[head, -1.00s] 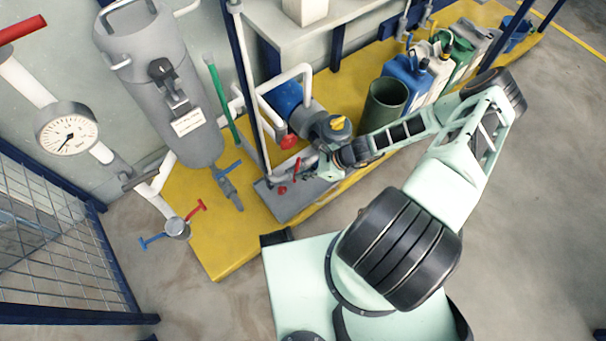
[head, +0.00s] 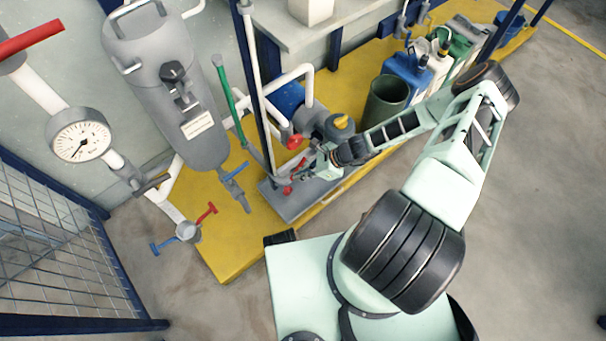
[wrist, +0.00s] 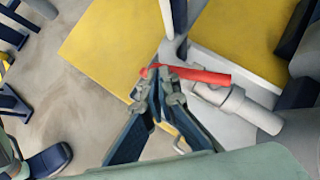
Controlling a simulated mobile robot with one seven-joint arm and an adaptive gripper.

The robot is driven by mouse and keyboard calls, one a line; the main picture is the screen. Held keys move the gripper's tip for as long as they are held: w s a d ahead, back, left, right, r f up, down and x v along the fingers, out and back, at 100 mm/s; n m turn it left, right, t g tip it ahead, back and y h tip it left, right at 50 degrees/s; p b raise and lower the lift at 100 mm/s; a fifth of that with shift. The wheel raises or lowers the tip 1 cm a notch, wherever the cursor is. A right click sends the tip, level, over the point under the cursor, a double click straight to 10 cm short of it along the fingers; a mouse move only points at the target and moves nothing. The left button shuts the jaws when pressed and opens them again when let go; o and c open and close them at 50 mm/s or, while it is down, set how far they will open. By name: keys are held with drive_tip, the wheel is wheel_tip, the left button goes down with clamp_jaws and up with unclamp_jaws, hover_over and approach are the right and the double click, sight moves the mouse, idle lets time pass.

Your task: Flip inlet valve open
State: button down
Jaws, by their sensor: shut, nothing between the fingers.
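A red lever handle (wrist: 205,76) sits on a grey valve and pipe fitting (wrist: 240,106) in the wrist view. It lies nearly level across that picture, its left end at my fingertips. My gripper (wrist: 160,73) is shut, with nothing held between its fingers. Its tips overlap the lever's left end; I cannot tell whether they touch. In the head view the red lever (head: 299,166) stands slantwise in front of the pump (head: 325,125), and my gripper (head: 308,172) is beside it on the right. No label shows which valve is the inlet.
A grey tank (head: 165,85) with a blue-handled valve (head: 234,173) stands to the left. A pressure gauge (head: 81,141) and a fitting with red and blue handles (head: 187,232) are further left. A green bin (head: 385,104) and canisters stand right on the yellow platform (head: 222,250).

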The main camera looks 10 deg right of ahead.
drive_tip(key=shift+w+a, duration=0.2)
drive_tip(key=shift+a, duration=0.25)
drive_tip(key=shift+w+a, duration=0.2)
drive_tip(key=shift+a, duration=0.35)
